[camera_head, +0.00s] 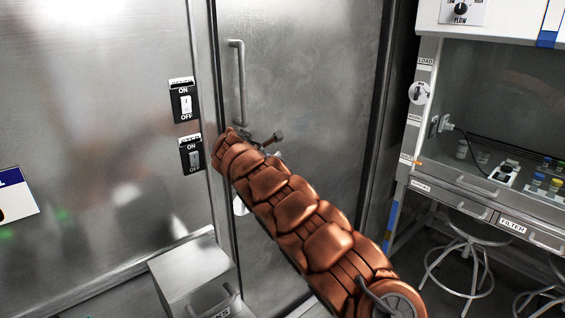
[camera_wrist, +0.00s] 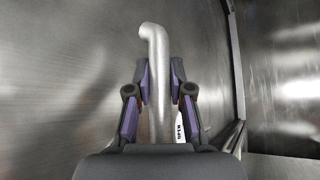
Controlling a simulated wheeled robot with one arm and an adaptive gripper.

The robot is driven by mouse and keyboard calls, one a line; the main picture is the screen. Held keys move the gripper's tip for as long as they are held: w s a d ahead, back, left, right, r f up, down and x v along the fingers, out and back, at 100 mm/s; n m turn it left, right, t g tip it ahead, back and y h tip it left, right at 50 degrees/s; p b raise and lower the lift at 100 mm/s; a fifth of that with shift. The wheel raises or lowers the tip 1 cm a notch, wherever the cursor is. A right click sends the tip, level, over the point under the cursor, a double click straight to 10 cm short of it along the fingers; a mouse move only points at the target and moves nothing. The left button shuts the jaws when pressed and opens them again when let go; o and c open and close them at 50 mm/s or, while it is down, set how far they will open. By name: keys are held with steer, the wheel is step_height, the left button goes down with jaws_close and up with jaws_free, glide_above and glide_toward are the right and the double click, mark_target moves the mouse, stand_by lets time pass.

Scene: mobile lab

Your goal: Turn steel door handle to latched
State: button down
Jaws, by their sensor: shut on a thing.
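The steel door handle (camera_wrist: 157,85) is a round bar with a bent upper end in the wrist view. My gripper (camera_wrist: 160,72) has its dark, purple-sided fingers on either side of the bar, shut on it. The bar's lower part is hidden behind my gripper. In the head view a vertical steel bar handle (camera_head: 240,85) stands on the steel door (camera_head: 310,80), just above the end of my arm. My arm hides the grip there, so I cannot tell whether this is the same bar. A white label reading "OPEN" (camera_wrist: 180,125) shows beside the bar in the wrist view.
Two ON/OFF switches (camera_head: 184,102) (camera_head: 191,154) sit on the steel wall left of the door. A metal box (camera_head: 188,268) stands low at the left. A fume hood (camera_head: 490,110) with bottles, and stools (camera_head: 462,252), are at the right.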

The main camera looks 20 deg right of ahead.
steer(key=shift+s+f, duration=0.1)
stand_by(0.4)
steer(key=c, duration=1)
jaws_free()
steer(key=shift+s, duration=0.1)
steer(key=shift+c, duration=0.2)
steer(key=shift+r, duration=0.25)
steer(key=shift+v, duration=1)
steer(key=v, duration=1)
steer(key=shift+a+f, duration=0.1)
steer(key=shift+a, duration=0.05)
